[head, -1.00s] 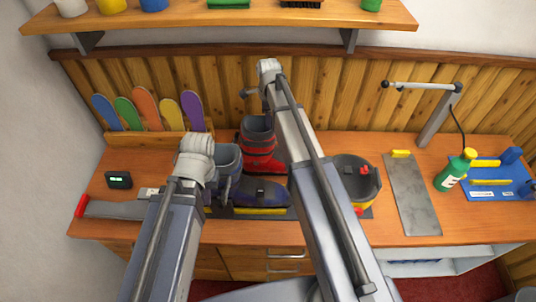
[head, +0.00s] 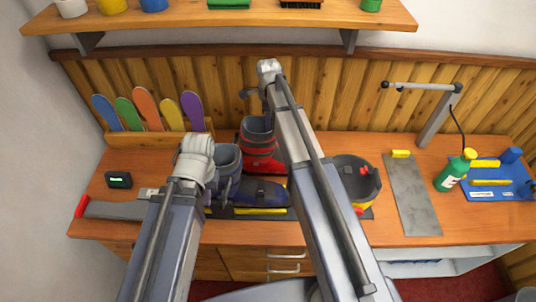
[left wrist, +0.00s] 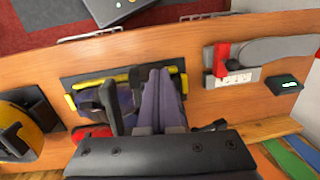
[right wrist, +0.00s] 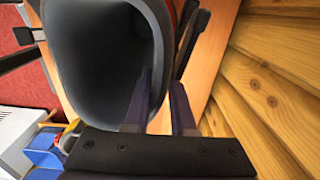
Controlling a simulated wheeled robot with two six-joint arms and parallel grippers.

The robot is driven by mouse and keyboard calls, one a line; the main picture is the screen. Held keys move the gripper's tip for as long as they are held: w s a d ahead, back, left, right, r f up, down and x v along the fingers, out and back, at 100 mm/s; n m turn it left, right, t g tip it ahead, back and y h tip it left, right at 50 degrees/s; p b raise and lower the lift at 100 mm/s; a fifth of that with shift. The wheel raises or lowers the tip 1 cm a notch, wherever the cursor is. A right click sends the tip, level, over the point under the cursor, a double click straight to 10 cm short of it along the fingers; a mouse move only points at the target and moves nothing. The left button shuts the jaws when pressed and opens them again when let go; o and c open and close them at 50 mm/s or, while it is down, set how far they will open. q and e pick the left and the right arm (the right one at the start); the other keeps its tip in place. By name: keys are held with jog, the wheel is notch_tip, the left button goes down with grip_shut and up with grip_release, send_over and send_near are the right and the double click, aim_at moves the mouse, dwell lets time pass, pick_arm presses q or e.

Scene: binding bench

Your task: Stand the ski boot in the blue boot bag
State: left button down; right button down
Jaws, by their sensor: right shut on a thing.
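The red ski boot (head: 259,158) stands upright at the back of the bench in the head view, its grey cuff open upward. My right gripper (right wrist: 163,90) is shut on the rim of that cuff (right wrist: 100,45), one finger inside and one outside; my arm hides this in the head view. A navy-blue thing (head: 262,190) with an open grey top lies in front of the red boot, beside yellow bars; I cannot tell whether it is the blue boot bag. My left gripper (left wrist: 160,75) appears shut and empty beside it.
A yellow and dark-grey boot-like thing (head: 356,180) stands right of my right arm. A metal plate (head: 412,195), a green bottle (head: 452,173) and a blue mat (head: 490,192) are farther right. A wood-panelled wall (head: 350,100) closes the back.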

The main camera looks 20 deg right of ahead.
jog(key=shift+w+r, duration=0.1)
jog(key=shift+w, duration=0.05)
dwell(0.5)
notch_tip(320, 180, up, 7)
jog(key=p, duration=0.7)
jog(key=shift+w+a, duration=0.2)
jog(key=shift+a, duration=0.5)
jog(key=w+a, duration=0.2)
jog(key=a, duration=0.6)
jog(key=w+a, duration=0.2)
jog(key=a, duration=0.5)
jog(key=shift+w+a, duration=0.25)
jog(key=shift+a, duration=0.25)
